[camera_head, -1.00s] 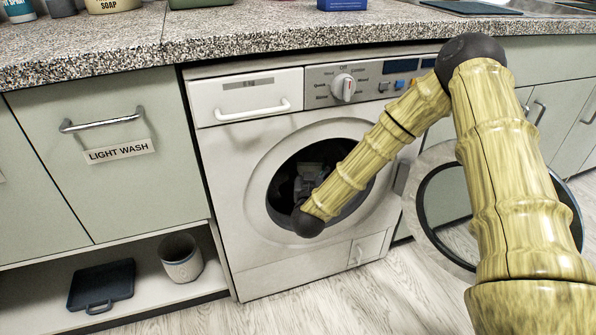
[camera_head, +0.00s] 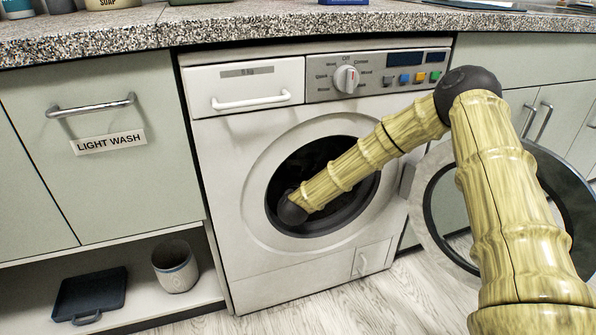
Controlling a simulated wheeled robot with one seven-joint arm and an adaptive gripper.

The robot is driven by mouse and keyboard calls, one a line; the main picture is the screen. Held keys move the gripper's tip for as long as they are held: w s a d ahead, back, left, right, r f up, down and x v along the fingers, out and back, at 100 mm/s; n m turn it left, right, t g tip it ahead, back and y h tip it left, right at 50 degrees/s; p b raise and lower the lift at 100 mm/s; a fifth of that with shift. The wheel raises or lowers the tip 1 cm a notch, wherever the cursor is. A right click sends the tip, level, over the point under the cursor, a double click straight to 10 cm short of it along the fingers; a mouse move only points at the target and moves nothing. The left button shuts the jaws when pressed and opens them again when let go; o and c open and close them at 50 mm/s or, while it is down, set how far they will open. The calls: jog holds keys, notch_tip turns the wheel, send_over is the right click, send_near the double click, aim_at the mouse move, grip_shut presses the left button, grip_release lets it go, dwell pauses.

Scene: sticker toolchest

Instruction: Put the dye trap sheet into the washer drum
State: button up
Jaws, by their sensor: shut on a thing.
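The white washer (camera_head: 225,150) stands under the counter with its round door swung open to the right. The dark washer drum opening (camera_head: 305,160) faces me. My bamboo-patterned arm reaches into this opening, and its dark end joint is at the lower left of the opening. My gripper is hidden in the dark of the drum beyond that joint, so its jaws do not show. The dye trap sheet cannot be seen.
The open washer door (camera_head: 426,222) stands to the right, partly behind my arm. A LIGHT WASH drawer (camera_head: 100,175) is to the left. Below it, a low shelf holds a cup (camera_head: 175,268) and a dark dustpan-like tray (camera_head: 92,292). A speckled counter (camera_head: 250,27) runs above.

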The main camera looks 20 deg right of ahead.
jog(key=shift+f, duration=0.35)
jog(key=shift+f, duration=0.35)
jog(key=o, duration=0.7)
jog(key=shift+s+r, duration=0.1)
jog(key=shift+r, duration=0.3)
jog(key=shift+p+v, duration=1.95)
jog(key=shift+v, duration=1.75)
jog(key=shift+f, duration=0.1)
